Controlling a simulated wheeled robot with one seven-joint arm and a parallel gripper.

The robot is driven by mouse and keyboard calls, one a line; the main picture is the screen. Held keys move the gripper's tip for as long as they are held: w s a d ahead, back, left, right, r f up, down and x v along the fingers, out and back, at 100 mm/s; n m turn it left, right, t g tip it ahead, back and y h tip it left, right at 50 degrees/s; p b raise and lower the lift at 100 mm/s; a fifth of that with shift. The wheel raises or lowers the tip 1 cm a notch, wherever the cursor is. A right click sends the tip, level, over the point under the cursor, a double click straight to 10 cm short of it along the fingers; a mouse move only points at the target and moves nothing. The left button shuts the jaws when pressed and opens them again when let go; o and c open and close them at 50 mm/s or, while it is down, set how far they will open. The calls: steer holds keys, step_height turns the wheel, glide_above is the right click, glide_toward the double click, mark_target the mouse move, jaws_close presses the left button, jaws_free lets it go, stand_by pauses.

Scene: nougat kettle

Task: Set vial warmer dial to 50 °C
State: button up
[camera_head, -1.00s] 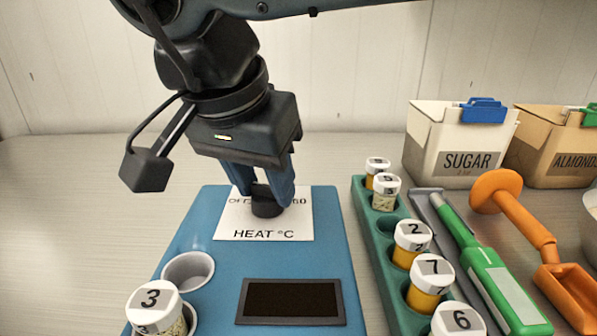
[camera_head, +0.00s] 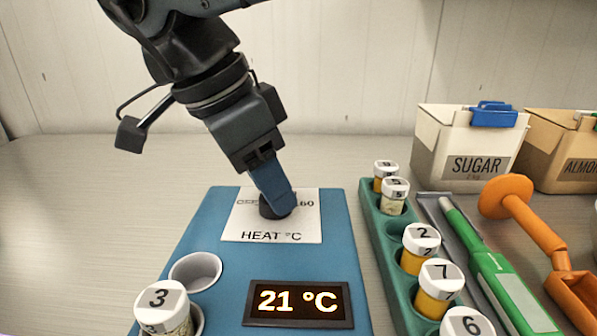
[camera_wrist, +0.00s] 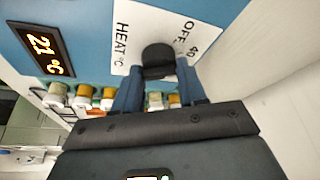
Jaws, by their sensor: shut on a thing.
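The vial warmer (camera_head: 220,245) is a blue panel on the table, with a white "HEAT °C" label (camera_head: 308,228) around a black dial (camera_head: 268,210). Its display (camera_head: 301,302) is lit and reads 21 °C. My gripper (camera_head: 277,205) is shut on the dial, tilted and turned, its blue fingers partly hiding the dial and label markings. In the wrist view the fingers (camera_wrist: 158,90) sit on either side of the black dial (camera_wrist: 158,56), and "OFF" and "40" show on the label. The dial's pointer cannot be made out.
Vial 3 (camera_head: 163,308) stands in a front cup of the warmer, beside an empty cup (camera_head: 195,270). A green rack (camera_head: 381,245) of several numbered vials is close on the right. Beyond are a green-handled tool (camera_head: 497,285), an orange scoop (camera_head: 540,235) and a sugar box (camera_head: 465,150).

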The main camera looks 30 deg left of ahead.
steer(key=m+p, duration=0.1)
steer(key=m, duration=0.1)
steer(key=m+g+h+p, duration=0.1)
steer(key=m, duration=0.1)
steer(key=shift+w+a+r+m, duration=0.1)
steer(key=shift+a+r+m, duration=0.1)
steer(key=shift+m, duration=0.1)
steer(key=m+g+p, duration=0.1)
steer(key=m, duration=0.1)
steer(key=m+g+h+p, duration=0.1)
steer(key=m+p, duration=0.1)
steer(key=m, duration=0.1)
steer(key=shift+w+f+p, duration=0.15)
steer(key=shift+p, duration=0.15)
steer(key=shift+m, duration=0.3)
steer(key=o, duration=1.1)
steer(key=shift+c, duration=0.2)
steer(key=p+v, duration=0.6)
steer(key=v, duration=0.1)
steer(key=shift+a+r, duration=0.2)
steer(key=shift+r, duration=0.1)
steer(key=shift+r, duration=0.1)
